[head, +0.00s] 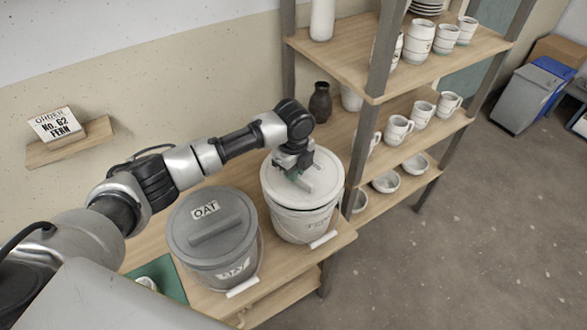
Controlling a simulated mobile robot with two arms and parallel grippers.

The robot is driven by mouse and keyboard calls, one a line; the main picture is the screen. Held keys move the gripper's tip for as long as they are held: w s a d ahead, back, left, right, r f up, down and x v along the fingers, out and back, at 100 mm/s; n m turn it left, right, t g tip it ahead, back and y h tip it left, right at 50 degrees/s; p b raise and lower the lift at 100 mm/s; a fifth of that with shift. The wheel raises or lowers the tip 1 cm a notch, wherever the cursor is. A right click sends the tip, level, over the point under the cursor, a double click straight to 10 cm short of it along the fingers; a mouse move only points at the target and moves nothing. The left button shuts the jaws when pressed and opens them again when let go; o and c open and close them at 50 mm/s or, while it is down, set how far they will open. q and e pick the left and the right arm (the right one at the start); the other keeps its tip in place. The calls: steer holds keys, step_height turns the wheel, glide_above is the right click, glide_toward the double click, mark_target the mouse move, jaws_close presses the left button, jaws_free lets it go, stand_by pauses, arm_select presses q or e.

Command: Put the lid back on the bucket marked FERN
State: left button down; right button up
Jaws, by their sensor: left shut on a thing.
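A white bucket (302,222) stands on the wooden bench, with a label on its front too faint for me to read surely. A pale lid (325,167) lies over its top and looks level; I cannot tell whether it is fully seated. My left gripper (300,178) is above the lid and shut on its bar handle, partly hiding it. A grey bucket (218,268) stands to the left, its grey lid (187,232) on and labelled OAT. My right gripper is not in view.
A card (56,124) on a small wall shelf reads ORDER No. 62 FERN. A dark vase (320,102) stands behind the white bucket. A rack post (354,190) rises close to its right, with cups and bowls on the shelves. A green mat (163,271) lies at the left.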

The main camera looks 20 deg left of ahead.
arm_select(q)
steer(key=shift+p, duration=0.45)
stand_by(0.3)
steer(key=shift+f, duration=0.7)
stand_by(1.3)
steer(key=shift+f+p, duration=0.1)
steer(key=shift+p, duration=0.35)
stand_by(0.5)
steer(key=c, duration=0.6)
jaws_free()
steer(key=shift+r+p, duration=3.55)
steer(key=shift+p, duration=0.15)
